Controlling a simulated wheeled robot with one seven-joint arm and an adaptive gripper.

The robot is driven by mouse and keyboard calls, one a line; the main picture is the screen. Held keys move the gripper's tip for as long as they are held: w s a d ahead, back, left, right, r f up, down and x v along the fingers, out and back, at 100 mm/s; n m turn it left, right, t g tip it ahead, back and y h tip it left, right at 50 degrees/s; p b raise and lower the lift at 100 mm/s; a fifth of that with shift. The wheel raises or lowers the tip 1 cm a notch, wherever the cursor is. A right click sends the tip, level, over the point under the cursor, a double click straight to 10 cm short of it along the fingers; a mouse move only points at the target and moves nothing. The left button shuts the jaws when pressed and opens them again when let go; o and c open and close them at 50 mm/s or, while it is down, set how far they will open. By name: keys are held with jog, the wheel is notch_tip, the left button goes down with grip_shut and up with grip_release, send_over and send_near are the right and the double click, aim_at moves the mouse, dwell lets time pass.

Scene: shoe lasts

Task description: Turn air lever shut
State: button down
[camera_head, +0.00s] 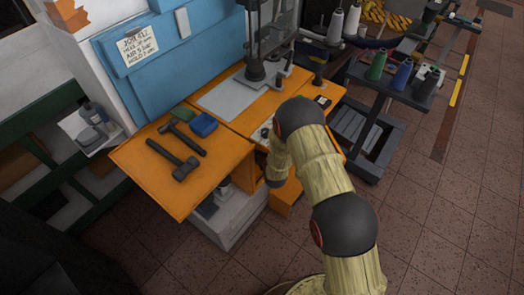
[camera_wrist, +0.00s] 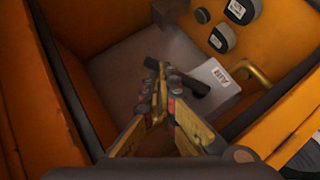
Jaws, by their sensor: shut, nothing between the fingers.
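In the wrist view, a dark bar-shaped handle (camera_wrist: 196,88), which looks like the air lever, lies slantwise inside an orange-walled recess. A white tag (camera_wrist: 217,77) with dark print sits beside it, and a brass pipe (camera_wrist: 260,76) bends just to the right. My gripper (camera_wrist: 160,74) is shut and empty, its fingertips overlapping the handle's left part in the picture. I cannot tell whether they touch it. The fingers hide part of the handle. In the head view my arm and the bench hide the gripper and the lever.
Orange walls (camera_wrist: 75,95) close in on both sides, leaving little room. In the head view, hammers (camera_head: 174,158) and a blue tray (camera_head: 203,124) lie on the orange bench (camera_head: 140,160). A spool cart (camera_head: 400,92) stands right.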

jog(key=shift+s+r, duration=0.45)
jog(key=shift+s, duration=0.05)
